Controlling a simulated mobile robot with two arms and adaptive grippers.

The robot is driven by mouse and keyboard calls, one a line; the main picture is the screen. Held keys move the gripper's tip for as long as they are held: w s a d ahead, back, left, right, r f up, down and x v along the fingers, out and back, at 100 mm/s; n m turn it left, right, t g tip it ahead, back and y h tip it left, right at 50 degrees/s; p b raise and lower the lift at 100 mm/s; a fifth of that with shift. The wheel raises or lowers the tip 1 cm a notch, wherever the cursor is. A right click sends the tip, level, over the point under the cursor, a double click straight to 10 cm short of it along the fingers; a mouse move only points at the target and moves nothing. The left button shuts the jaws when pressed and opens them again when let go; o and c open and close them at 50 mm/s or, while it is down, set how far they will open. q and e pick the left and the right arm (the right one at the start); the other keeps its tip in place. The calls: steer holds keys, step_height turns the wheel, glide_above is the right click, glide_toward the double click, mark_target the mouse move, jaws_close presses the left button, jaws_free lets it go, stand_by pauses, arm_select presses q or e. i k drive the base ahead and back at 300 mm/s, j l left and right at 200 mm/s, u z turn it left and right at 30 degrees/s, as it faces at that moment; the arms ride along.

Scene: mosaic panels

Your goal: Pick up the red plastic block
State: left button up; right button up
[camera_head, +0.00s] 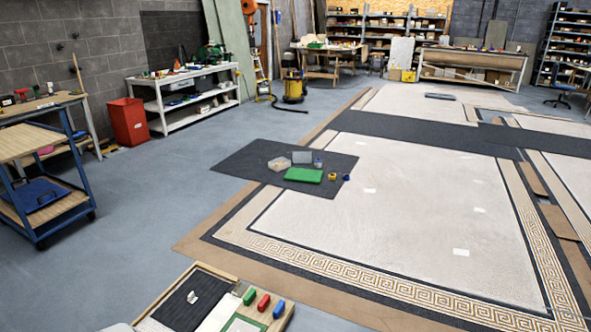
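The red plastic block (263,302) lies at the bottom of the head view, on the right part of a wooden-edged tray or board (214,270). Nothing covers the red block. Neither of my grippers shows in the head view.
The tray also holds a dark ribbed panel (185,302) with a small white piece on it. A large mosaic panel (400,200) covers the floor on the right. A wooden-shelved cart (42,190) stands at left. Grey floor (130,245) between is clear.

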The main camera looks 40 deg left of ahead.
mark_target(263, 304)
steer(key=i+j+u, duration=0.1)
steer(key=i+u, duration=0.3)
steer(key=i, duration=0.2)
steer(key=i+l+u, duration=0.1)
steer(key=i+u, duration=0.25)
steer(key=i, duration=0.3)
steer(key=i+l+u, duration=0.25)
steer(key=i+u, duration=0.15)
steer(key=i, duration=0.2)
steer(key=i+l+u, duration=0.1)
steer(key=i+u, duration=0.15)
steer(key=u, duration=0.15)
steer(key=i+l+u, duration=0.15)
steer(key=u, duration=0.3)
steer(key=i+l+u, duration=0.2)
steer(key=u, duration=0.2)
steer(key=i+l+u, duration=0.2)
steer(key=u, duration=0.25)
steer(key=l+u, duration=0.4)
steer(key=i+l, duration=0.05)
